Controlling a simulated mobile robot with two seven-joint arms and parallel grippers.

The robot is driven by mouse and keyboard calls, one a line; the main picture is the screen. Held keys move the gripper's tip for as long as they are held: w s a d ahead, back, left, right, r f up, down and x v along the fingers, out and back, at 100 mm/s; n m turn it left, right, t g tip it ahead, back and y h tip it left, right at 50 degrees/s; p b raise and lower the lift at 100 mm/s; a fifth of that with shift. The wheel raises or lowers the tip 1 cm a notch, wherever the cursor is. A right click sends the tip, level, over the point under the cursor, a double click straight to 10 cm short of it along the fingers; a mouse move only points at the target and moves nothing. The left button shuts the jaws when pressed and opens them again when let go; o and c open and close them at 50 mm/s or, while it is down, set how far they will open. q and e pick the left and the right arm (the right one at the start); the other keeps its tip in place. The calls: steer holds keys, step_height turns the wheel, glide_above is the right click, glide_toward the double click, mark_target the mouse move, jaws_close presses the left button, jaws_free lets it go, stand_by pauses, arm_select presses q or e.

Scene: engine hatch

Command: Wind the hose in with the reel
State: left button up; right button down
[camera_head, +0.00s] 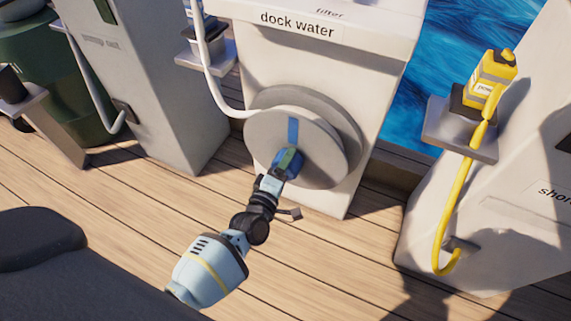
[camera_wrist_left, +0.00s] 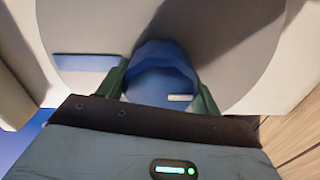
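The reel (camera_head: 265,140) is a round grey-white drum on the front of the white "dock water" cabinet (camera_head: 345,70). A blue crank arm (camera_head: 293,130) runs down its face to a blue knob, which shows in the left wrist view (camera_wrist_left: 158,78). The white hose (camera_head: 207,70) comes down from the upper left and curves into the reel's left edge. My left gripper (camera_head: 289,160) is at the knob; in the left wrist view its green fingers (camera_wrist_left: 160,90) sit on both sides of the knob and appear closed on it. Finger contact is partly hidden. My right gripper is not in view.
A small shelf (camera_head: 190,58) juts from the cabinet's left side. At right, a yellow plug (camera_head: 492,75) stands on a grey shelf (camera_head: 443,125) with a yellow cable (camera_head: 455,205). A grey cabinet (camera_head: 150,90) stands left. The plank deck (camera_head: 330,260) in front is clear.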

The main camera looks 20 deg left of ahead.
arm_select(q)
steer(key=o, duration=0.4)
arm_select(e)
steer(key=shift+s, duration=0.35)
arm_select(q)
steer(key=s+p, duration=0.2)
steer(key=s, duration=0.5)
steer(key=shift+s+a, duration=0.1)
steer(key=shift+s, duration=0.3)
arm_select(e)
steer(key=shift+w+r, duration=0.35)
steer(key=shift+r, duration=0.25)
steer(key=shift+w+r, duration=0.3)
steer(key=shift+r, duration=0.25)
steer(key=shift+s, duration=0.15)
